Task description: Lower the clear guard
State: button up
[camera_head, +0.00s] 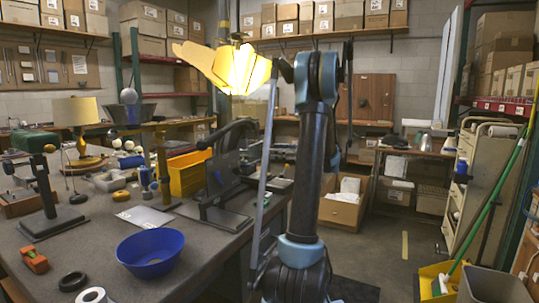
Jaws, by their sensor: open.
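A dark bench machine (226,219) stands near the right edge of the workbench. A flat, dark-looking see-through panel (222,174), apparently the clear guard, stands raised and tilted above its base. A curved black lever or arm (236,128) rises behind the panel. My black and blue arm rises in front, right of the machine and apart from the panel in the picture. I cannot make out my gripper's fingertips; the upper arm seems to hide them. No contact with the guard shows.
A blue bowl (152,253) and a white sheet (145,217) lie left of the machine on the workbench (95,238). A yellow bin (188,174) stands behind. A lit yellow lampshade (236,68) hangs above. Floor right of my arm is partly clear.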

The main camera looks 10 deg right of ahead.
jog(key=v, duration=0.7)
jog(key=shift+d, duration=0.25)
jog(key=shift+s, duration=0.1)
